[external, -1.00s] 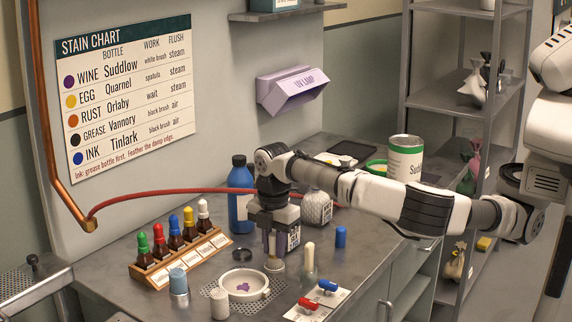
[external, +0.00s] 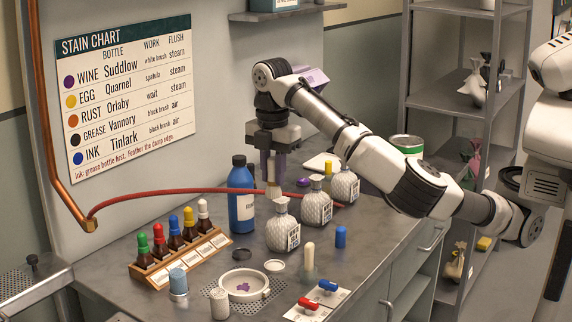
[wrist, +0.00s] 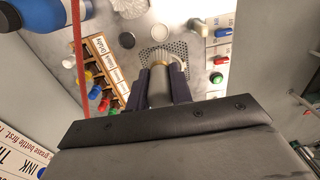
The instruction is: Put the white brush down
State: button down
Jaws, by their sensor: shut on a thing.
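My gripper (external: 272,178) is above the bench, to the right of the blue bottle (external: 241,200). It is shut on the white brush (external: 273,190), which hangs upright with its pale end down. The brush is clear of the bench, behind and above the nearest flask, in the external view. In the wrist view the brush (wrist: 159,78) sits between the two dark fingers (wrist: 160,90), and its far end is seen against the perforated plate.
Several textured flasks (external: 283,235) stand close by on the right. A red hose (external: 170,197) runs behind the rack.

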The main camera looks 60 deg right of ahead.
notch_tip(320, 180, up, 2)
jog(key=shift+w, duration=0.1)
jog(key=w+d+r+p, duration=0.35)
jog(key=w+d, duration=0.35)
jog(key=w, duration=0.3)
jog(key=w+d+f+p, duration=0.4)
jog(key=w+d, duration=0.4)
jog(key=d, duration=0.5)
jog(key=shift+s+d+f+p, duration=0.1)
jog(key=shift+f+p, duration=0.05)
jog(key=shift+f, duration=4.8)
jog(key=shift+d+f+p, duration=0.1)
jog(key=shift+f+p, duration=0.05)
jog(key=shift+f, duration=4.8)
jog(key=shift+f, duration=0.1)
jog(key=c, duration=1.2)
grip_release()
jog(key=shift+c, duration=0.2)
